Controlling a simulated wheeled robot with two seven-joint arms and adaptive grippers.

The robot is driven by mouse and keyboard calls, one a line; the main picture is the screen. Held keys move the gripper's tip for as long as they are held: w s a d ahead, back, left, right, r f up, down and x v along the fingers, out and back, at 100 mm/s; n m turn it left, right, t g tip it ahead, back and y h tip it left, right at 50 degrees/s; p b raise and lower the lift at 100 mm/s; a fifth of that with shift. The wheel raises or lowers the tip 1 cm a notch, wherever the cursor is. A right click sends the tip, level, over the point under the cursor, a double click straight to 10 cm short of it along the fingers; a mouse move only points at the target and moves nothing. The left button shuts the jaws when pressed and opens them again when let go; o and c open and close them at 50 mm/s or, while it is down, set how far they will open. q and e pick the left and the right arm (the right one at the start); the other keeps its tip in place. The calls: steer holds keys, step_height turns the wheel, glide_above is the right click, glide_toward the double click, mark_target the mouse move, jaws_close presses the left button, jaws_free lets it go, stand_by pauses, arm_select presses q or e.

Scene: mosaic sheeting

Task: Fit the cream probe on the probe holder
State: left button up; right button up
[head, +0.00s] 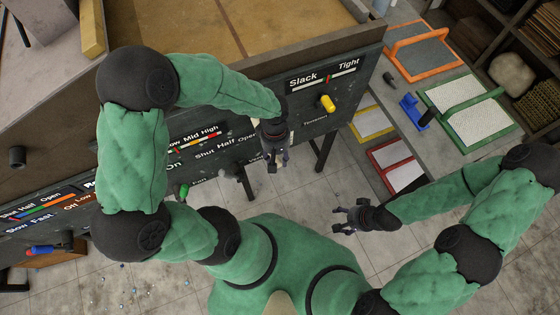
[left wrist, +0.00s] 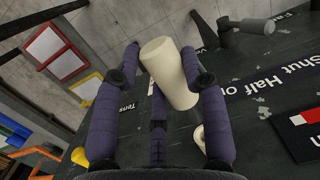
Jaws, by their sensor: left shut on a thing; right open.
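The cream probe (left wrist: 168,72) is a plain cylinder, held between the fingers of my left gripper in the left wrist view. It is tilted in the picture, in front of the dark panel. My left gripper (head: 277,160) is shut on it, at the panel face below the Slack–Tight label in the head view. A small cream rounded piece (left wrist: 199,137) shows behind a finger in the left wrist view; I cannot tell whether it is the probe holder. My right gripper (head: 340,219) is open and empty, above the floor, clear of the panel.
The dark panel (head: 300,122) carries a yellow knob (head: 327,103), a green knob (head: 183,191) and a red-blue handle (head: 42,249). A grey lever (left wrist: 245,27) stands out near the Shut–Half–Open label. A table (head: 458,150) with framed trays is at right. Tiled floor (head: 330,185) lies between.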

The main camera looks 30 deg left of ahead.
arm_select(q)
steer(key=shift+w+a, duration=0.75)
steer(key=shift+a, duration=0.15)
steer(key=shift+b, duration=0.4)
steer(key=shift+w+a, duration=0.55)
steer(key=shift+a, duration=0.05)
stand_by(0.5)
steer(key=shift+w+a, duration=0.25)
steer(key=shift+w+a, duration=0.4)
steer(key=shift+a, duration=0.1)
steer(key=shift+w+a, duration=0.2)
steer(key=shift+a, duration=0.05)
steer(key=shift+w+a+b, duration=0.4)
steer(key=shift+w+a, duration=0.15)
steer(key=shift+a, duration=0.1)
steer(key=o, duration=1.3)
steer(key=shift+o, duration=0.2)
